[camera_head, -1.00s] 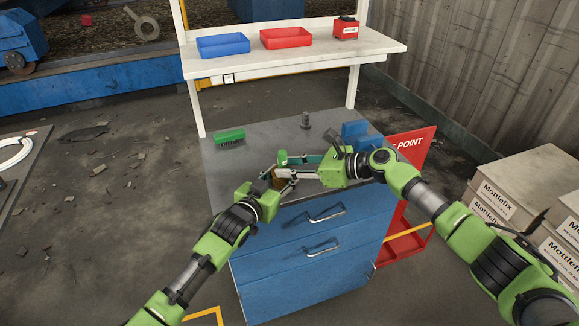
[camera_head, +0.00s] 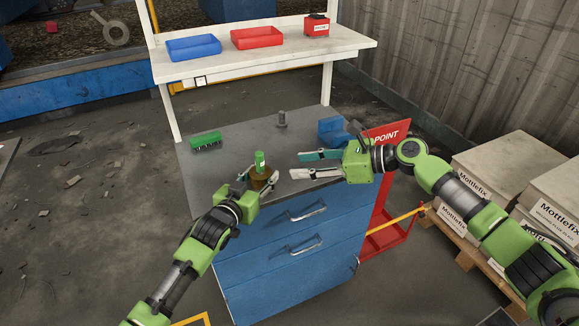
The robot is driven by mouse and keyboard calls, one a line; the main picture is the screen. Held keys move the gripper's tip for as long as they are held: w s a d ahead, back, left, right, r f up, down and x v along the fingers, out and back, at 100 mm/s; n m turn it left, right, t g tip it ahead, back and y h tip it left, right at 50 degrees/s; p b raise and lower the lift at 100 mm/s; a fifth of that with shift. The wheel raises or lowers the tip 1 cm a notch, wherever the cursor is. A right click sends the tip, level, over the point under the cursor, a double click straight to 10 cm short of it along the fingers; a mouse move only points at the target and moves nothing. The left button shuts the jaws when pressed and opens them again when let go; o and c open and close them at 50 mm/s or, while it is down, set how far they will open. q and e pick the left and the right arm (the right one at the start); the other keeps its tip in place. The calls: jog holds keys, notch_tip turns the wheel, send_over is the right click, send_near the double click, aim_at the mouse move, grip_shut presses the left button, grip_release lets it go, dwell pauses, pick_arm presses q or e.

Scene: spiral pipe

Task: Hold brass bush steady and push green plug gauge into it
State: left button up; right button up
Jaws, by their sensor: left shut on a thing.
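The brass bush (camera_head: 261,183) stands at the front left part of the grey bench top, between the fingers of my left gripper (camera_head: 259,176), which is shut on it. The green plug gauge (camera_head: 260,159) stands upright at the top of the bush, its green upper part showing; how deep it sits is hidden. My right gripper (camera_head: 296,165) is open and empty to the right of the bush and gauge, apart from both, its fingers pointing left.
On the grey bench top (camera_head: 225,166) are a green brush (camera_head: 205,141), a dark grey cylindrical part (camera_head: 282,119) and a blue block-like object (camera_head: 334,130). A shelf behind holds a blue tray (camera_head: 193,48), a red tray (camera_head: 257,37) and a red box (camera_head: 317,25).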

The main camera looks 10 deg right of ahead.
jog(key=shift+s+d+r, duration=0.2)
jog(key=shift+d, duration=0.15)
pick_arm(q)
jog(key=o, duration=1.4)
jog(key=shift+o, duration=0.2)
jog(key=v, duration=1.2)
notch_tip(320, 180, up, 9)
jog(key=p, duration=0.9)
pick_arm(e)
notch_tip(320, 180, up, 9)
